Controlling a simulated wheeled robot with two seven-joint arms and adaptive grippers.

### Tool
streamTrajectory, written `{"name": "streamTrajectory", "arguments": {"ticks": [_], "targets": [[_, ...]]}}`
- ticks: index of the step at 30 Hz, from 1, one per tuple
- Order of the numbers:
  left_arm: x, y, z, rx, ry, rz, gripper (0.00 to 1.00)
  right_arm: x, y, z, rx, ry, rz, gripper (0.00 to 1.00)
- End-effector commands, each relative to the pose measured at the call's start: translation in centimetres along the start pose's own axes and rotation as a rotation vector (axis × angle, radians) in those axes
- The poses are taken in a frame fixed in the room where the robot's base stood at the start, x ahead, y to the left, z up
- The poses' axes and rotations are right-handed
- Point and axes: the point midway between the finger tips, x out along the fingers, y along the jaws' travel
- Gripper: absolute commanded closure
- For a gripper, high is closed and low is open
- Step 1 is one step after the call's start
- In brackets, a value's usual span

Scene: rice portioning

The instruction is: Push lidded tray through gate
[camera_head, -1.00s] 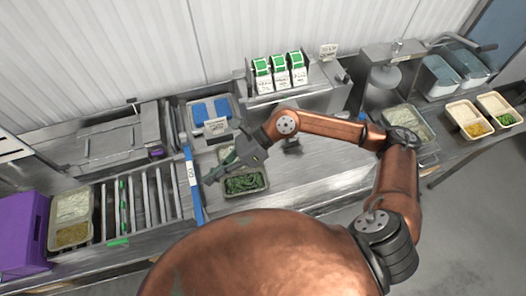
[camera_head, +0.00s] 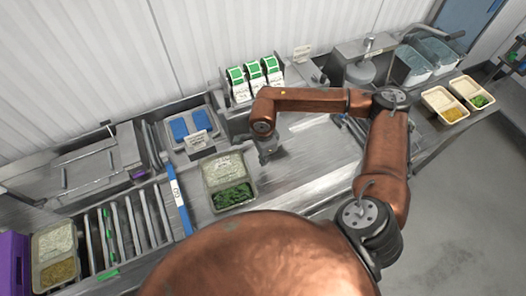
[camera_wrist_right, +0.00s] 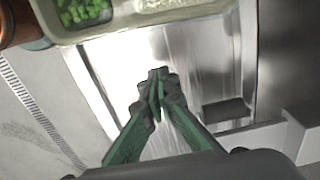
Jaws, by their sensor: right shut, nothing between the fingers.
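A two-compartment tray (camera_head: 208,182) sits on the steel bench, with pale rice at the back and dark greens at the front. I cannot tell whether a clear lid covers it. My right gripper (camera_head: 267,156) is just right of the tray, apart from it. In the wrist view its green fingers (camera_wrist_right: 158,82) are shut and empty, and the rim of a tray (camera_wrist_right: 150,20) with greens and rice shows beyond them. A blue bar (camera_head: 178,200) with a white label lies left of the tray and may be the gate. My left gripper is not in view.
Left of the bar is a slatted rack (camera_head: 128,228), then another filled tray (camera_head: 36,268) and a purple box (camera_head: 12,262). Blue pieces (camera_head: 190,124) and green-topped cartons (camera_head: 254,78) stand behind. The bench (camera_head: 310,160) right of my gripper is clear.

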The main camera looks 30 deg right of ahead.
Motion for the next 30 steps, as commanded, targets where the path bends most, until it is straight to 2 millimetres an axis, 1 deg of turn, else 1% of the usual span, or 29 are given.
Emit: {"name": "streamTrajectory", "arguments": {"ticks": [2, 4, 7, 11, 15, 23, 25, 28, 30], "targets": [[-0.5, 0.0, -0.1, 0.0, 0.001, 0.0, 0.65, 1.5, 0.1, 0.0, 0.001, -0.001, 0.004, 1.0], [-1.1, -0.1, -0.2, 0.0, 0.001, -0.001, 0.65, 1.2, 0.0, 1.4, -0.004, -0.005, -0.001, 1.0], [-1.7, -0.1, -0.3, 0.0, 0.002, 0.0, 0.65, 1.2, 0.0, 2.7, -0.002, -0.004, 0.0, 1.0], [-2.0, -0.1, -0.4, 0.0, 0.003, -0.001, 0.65, 1.3, 0.0, 3.6, 0.001, -0.003, 0.0, 1.0], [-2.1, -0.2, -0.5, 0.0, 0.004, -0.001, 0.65, 1.4, 0.0, 3.9, 0.003, -0.001, -0.001, 1.0], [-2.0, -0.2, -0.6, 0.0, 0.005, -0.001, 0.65, 1.5, 0.0, 4.0, 0.003, -0.002, 0.0, 1.0], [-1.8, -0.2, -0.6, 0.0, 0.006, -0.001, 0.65, 1.5, 0.0, 4.2, 0.001, -0.003, 0.0, 1.0], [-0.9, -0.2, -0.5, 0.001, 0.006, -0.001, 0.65, 1.8, 0.0, 5.7, -0.002, -0.005, 0.0, 1.0], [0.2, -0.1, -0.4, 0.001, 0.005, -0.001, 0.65, 1.9, 0.0, 7.3, -0.005, -0.007, -0.001, 1.0]]}}
